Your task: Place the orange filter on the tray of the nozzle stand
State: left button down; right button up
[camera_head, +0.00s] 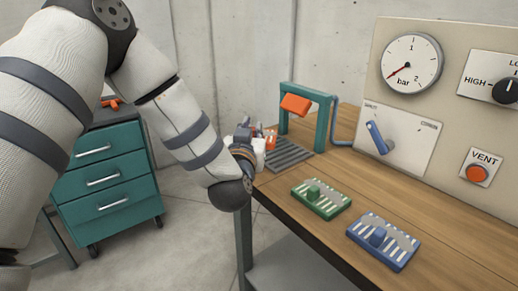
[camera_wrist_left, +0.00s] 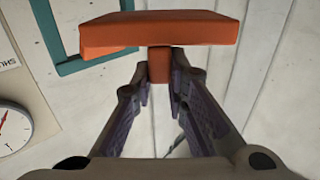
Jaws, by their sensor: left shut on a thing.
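The orange filter (camera_head: 271,141) is held in my left gripper (camera_head: 262,139), at the left of the nozzle stand. In the left wrist view its orange slab (camera_wrist_left: 160,32) sits just beyond the fingertips, and my left gripper (camera_wrist_left: 159,85) is shut on its narrow orange knob. The nozzle stand (camera_head: 324,120) is a teal frame with an orange nozzle block (camera_head: 296,104). Its grey slatted tray (camera_head: 290,155) lies below on the bench. The filter is near the tray's left back side; I cannot tell its height above it. My right gripper is not in view.
On the wooden bench (camera_head: 440,245) lie a green filter (camera_head: 328,205) and a blue filter (camera_head: 398,250). Behind stands a panel with a gauge (camera_head: 411,62), a blue lever (camera_head: 377,137) and a vent button (camera_head: 476,173). A teal drawer cabinet (camera_head: 110,195) stands left.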

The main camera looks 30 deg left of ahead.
pick_arm(q)
jog(key=w+f, duration=0.2)
jog(key=shift+a+f, duration=0.3)
jog(key=shift+a, duration=0.05)
jog(key=f, duration=0.2)
jog(key=f+b, duration=0.1)
jog(key=shift+w+a+f, duration=0.15)
jog(key=shift+w+f, duration=0.2)
jog(key=shift+f, duration=0.05)
jog(key=shift+r, duration=0.2)
jog(key=shift+f, duration=0.15)
jog(key=c, duration=2)
grip_release()
jog(key=shift+f, duration=0.15)
jog(key=o, duration=0.4)
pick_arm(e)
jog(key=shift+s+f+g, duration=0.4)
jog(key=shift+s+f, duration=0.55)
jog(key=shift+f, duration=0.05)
